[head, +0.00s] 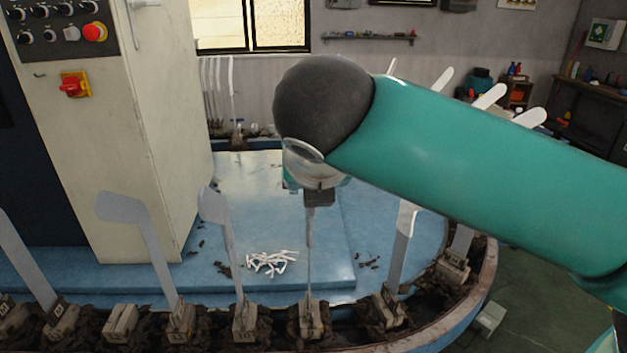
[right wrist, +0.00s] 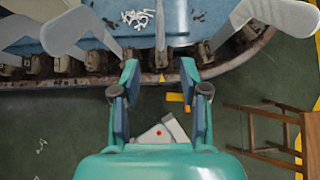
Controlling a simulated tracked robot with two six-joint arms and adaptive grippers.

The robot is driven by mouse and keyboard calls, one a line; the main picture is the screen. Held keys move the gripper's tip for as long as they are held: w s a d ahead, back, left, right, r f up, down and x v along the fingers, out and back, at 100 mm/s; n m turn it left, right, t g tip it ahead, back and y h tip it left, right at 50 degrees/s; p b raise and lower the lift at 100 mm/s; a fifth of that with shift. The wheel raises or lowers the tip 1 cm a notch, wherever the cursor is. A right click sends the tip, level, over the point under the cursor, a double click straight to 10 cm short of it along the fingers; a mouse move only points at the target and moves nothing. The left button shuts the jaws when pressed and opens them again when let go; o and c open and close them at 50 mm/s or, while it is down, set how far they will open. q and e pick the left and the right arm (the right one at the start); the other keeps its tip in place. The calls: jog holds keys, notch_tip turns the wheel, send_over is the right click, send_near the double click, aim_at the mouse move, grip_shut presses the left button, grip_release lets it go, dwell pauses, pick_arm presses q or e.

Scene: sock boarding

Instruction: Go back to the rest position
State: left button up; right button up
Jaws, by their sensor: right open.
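My right arm comes in from the right in the head view, a teal link with a dark round joint. Its wrist hangs over the line of sock forms, and its gripper is largely hidden there. In the right wrist view my right gripper (right wrist: 160,76) is open, its two fingers apart with dark blue pads and nothing held between them. A thin form seen edge-on (right wrist: 160,28) stands just beyond the fingertips. Flat grey forms stand upright to its left (head: 140,222) and (head: 222,232). My left gripper is in neither view.
The forms stand in holders along a curved blue platform (head: 330,230) with a dirty rim. Small white pieces (head: 272,262) lie on it. A beige cabinet (head: 165,120) with red switches stands left.

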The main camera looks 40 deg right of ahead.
jog(key=w+a+f+m+g+y+p, duration=0.1)
jog(key=w+a+f+m+y, duration=0.2)
jog(key=f, duration=0.7)
jog(key=w+a+f+m+g+p, duration=0.1)
jog(key=a+f+m+g, duration=0.1)
jog(key=a+f, duration=0.5)
jog(key=w+a+f+m+g+y, duration=0.1)
jog(key=w+a+f+m+y, duration=0.15)
jog(key=f, duration=0.95)
jog(key=s+a+f+m+g+y+p, duration=0.1)
jog(key=s+f+m, duration=0.8)
jog(key=f+m, duration=0.3)
jog(key=s+a+f+m+g+y+p, duration=0.1)
jog(key=s+f+m+g+y+p, duration=0.1)
jog(key=s+f+m, duration=0.7)
notch_tip(320, 180, down, 5)
jog(key=m, duration=0.3)
jog(key=shift+s+r, duration=0.15)
jog(key=shift+s, duration=0.15)
jog(key=shift+s+y, duration=0.1)
jog(key=shift+y, duration=0.15)
